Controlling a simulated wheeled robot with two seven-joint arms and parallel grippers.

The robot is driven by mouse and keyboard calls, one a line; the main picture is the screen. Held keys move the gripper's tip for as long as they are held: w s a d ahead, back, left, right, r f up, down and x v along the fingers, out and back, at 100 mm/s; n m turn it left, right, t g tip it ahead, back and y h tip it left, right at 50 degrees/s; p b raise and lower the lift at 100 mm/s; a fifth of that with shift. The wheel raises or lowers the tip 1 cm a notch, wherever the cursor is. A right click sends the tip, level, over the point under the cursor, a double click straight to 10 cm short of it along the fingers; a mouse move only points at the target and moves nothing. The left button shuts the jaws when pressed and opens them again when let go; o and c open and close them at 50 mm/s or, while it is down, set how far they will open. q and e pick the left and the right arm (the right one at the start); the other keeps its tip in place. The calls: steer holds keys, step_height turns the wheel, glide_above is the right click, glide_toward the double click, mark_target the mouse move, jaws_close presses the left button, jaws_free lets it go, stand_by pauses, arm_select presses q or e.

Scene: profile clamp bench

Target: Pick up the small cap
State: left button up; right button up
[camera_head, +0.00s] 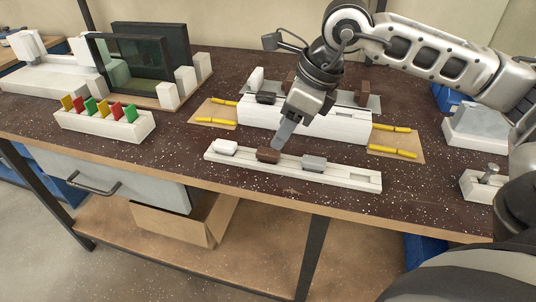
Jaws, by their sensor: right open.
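A low white strip (340,179) lies along the front of the dark speckled bench. On it sit a white block (225,147), a brown block (267,155) and a grey block (314,163), spaced apart. I cannot tell for sure which of these small pieces is the cap. My right gripper (280,138) points down just above and behind the brown block, open and empty. Only one finger shows clearly, and whether it touches the block cannot be told. My left gripper is not in view.
Behind the strip stands a long white fixture (330,123) with yellow rods (393,128) at its ends. A white rack with coloured tabs (100,125) and a dark framed panel (135,60) stand left. A white box (480,125) stands right.

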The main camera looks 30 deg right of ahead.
mark_target(271, 151)
steer(key=shift+x, duration=2.9)
steer(key=shift+s, duration=0.1)
jaws_close()
